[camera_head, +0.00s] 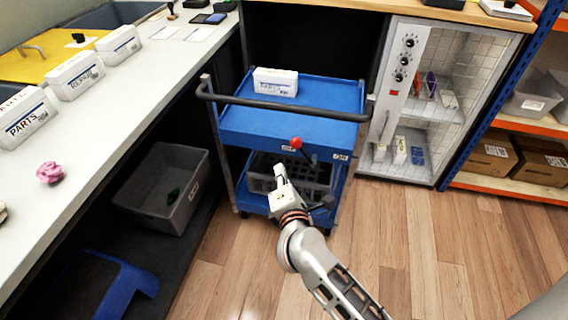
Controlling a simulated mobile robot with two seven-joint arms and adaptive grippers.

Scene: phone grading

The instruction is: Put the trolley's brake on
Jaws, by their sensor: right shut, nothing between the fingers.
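The blue trolley (318,127) stands on the wood floor with a dark push bar along its near side. A brake lever with a red ball knob (296,143) is on its near face, with the knob at the upper left end of a dark rod. A small white label is beside the knob, and another label reading "ON" (340,156) is to the right. My right gripper (279,170) is shut and empty, just below and left of the knob; it appears apart from it, though depth is hard to judge. My left gripper is out of view.
A white box (276,82) sits on the trolley's top tray and a dark crate (304,179) on its lower shelf. A long counter and a grey bin (168,207) are at left. A glass-fronted cabinet (441,98) stands at right. The floor at right is clear.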

